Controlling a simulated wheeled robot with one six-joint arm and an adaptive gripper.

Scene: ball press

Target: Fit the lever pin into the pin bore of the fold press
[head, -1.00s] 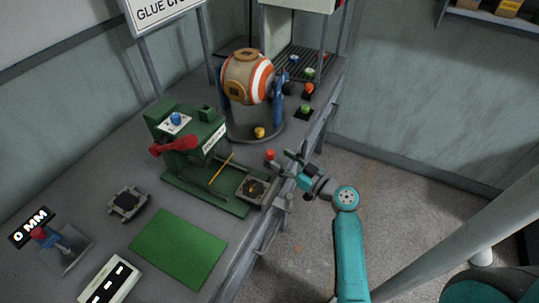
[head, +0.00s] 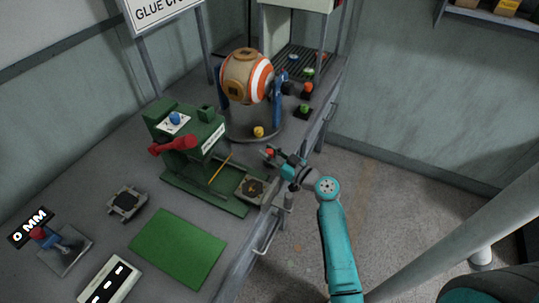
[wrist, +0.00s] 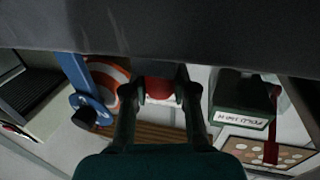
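The lever pin, as I take the small red-topped piece (head: 269,152) to be, stands at the bench edge right of the fold press. My gripper (head: 274,158) is at it, with a finger on either side. In the wrist view the red piece (wrist: 160,90) sits between the fingertips (wrist: 160,97), which look open; I cannot tell whether they touch it. The green fold press (head: 185,135) with its red lever (head: 172,146) stands left of my gripper, and its body shows in the wrist view (wrist: 240,100). I cannot make out the pin bore.
A striped ball (head: 246,76) sits in a blue-armed stand behind the press. A square dark block (head: 252,187) lies on the press's base, close to my gripper. A green mat (head: 178,248) lies in front. Several coloured buttons stand at the back right. Open floor lies right of the bench.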

